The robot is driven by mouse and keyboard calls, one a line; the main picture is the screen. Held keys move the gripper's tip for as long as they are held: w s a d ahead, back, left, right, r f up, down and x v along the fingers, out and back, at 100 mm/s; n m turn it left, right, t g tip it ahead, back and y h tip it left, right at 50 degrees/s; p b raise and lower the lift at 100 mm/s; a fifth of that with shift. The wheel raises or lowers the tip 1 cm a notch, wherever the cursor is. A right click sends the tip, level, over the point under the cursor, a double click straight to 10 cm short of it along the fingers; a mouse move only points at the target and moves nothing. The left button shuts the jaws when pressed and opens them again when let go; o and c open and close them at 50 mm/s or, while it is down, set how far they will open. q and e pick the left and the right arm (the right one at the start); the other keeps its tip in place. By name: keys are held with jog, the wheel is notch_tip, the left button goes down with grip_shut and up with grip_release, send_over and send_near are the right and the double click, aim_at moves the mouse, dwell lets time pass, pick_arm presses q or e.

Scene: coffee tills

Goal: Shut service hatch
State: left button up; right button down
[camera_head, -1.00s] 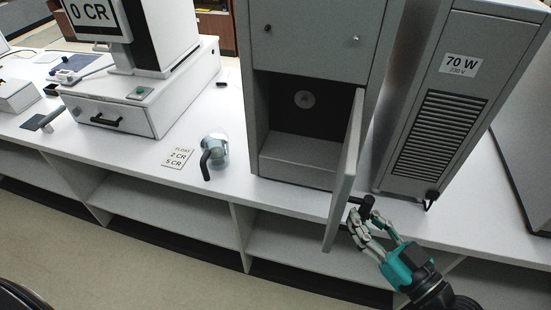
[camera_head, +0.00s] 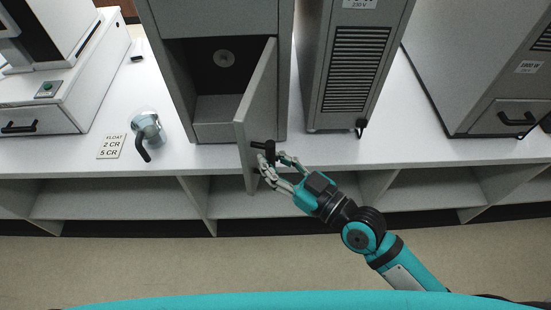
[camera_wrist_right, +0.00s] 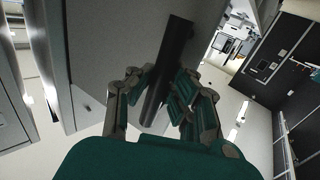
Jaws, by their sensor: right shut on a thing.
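The service hatch door (camera_head: 258,108) is a grey panel hinged at the right side of a grey cabinet (camera_head: 172,60). It stands open, swung out toward me past the counter's front edge. The compartment (camera_head: 205,62) behind it is dark, with a round fitting on its back wall. My right gripper (camera_head: 275,162) is at the door's outer face, shut on the black handle (camera_head: 264,146). In the right wrist view the black handle (camera_wrist_right: 170,70) runs between the fingers (camera_wrist_right: 157,95). My left gripper is not in view.
A grey vented unit (camera_head: 350,70) stands right of the cabinet, with another machine (camera_head: 480,75) further right. A metal jug (camera_head: 148,128) and a float card (camera_head: 111,146) lie left on the white counter (camera_head: 320,150). Open shelves are below.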

aim_at(252, 161)
jog(key=shift+a, duration=0.55)
jog(key=a, duration=0.1)
jog(key=a+p, duration=0.1)
jog(key=shift+w+a, duration=0.3)
jog(key=shift+a, duration=0.1)
jog(key=shift+w+a+f+p, duration=0.15)
jog(key=shift+a+p, duration=0.2)
jog(key=shift+a, duration=0.35)
jog(key=shift+a, duration=0.1)
jog(key=shift+w+a+f+p, duration=0.15)
jog(key=shift+w+a, duration=0.25)
jog(key=shift+a, duration=0.4)
jog(key=shift+w+a+r+p, duration=0.1)
jog(key=shift+w+a, duration=0.25)
jog(key=shift+a, duration=0.45)
jog(key=shift+w+a+f+p, duration=0.15)
jog(key=shift+w+a, duration=0.25)
jog(key=shift+a, duration=0.4)
jog(key=shift+r, duration=0.1)
